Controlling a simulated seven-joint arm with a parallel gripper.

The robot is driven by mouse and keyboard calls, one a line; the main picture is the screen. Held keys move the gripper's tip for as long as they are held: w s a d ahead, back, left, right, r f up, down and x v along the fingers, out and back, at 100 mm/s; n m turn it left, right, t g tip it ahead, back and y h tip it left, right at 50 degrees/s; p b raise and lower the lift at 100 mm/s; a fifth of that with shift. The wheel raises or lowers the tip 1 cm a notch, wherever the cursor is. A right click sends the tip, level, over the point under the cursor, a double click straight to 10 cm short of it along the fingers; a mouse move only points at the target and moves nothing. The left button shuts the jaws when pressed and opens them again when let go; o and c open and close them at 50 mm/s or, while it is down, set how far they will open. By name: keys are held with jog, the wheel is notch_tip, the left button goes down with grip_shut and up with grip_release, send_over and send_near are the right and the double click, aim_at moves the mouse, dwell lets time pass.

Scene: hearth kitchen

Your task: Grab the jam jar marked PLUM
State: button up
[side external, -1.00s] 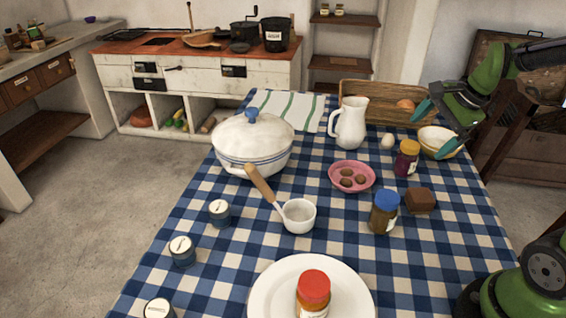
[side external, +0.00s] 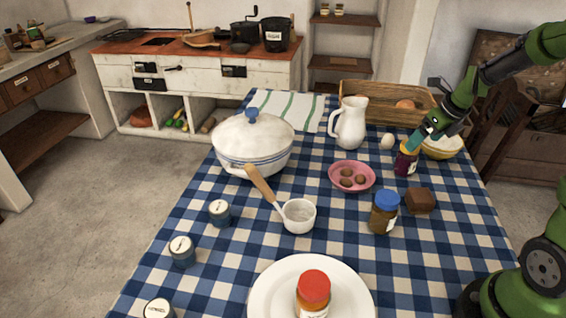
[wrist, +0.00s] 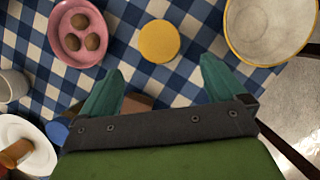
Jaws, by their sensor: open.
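A jar of dark purple contents (side external: 405,164) with a yellow lid stands upright on the checked cloth, right of the pink bowl. Its label is too small to read. In the wrist view its yellow lid (wrist: 159,41) lies beyond my fingertips, roughly in line with the gap between them. My gripper (wrist: 163,74) is open and empty. In the side view my gripper (side external: 415,141) is at the jar's lid and partly hides it; I cannot tell if they touch. A blue-lidded jar (side external: 384,214) and a red-lidded jar (side external: 313,290) stand nearer the camera.
A cream bowl (side external: 443,146) stands close to the jar's right, and an egg (side external: 388,141) to its left. A pink bowl (side external: 335,178), a white pitcher (side external: 350,126), a brown block (side external: 420,200) and a wooden tray (side external: 365,92) are around. Bare cloth lies in front of the jar.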

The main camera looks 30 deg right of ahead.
aim_at(407, 156)
jog(key=x, duration=0.9)
jog(key=shift+w+d+f, duration=0.15)
jog(key=shift+w+f, duration=0.15)
jog(key=shift+w, duration=0.05)
jog(key=shift+r, duration=0.1)
jog(key=c, duration=1.4)
jog(key=shift+c, duration=0.2)
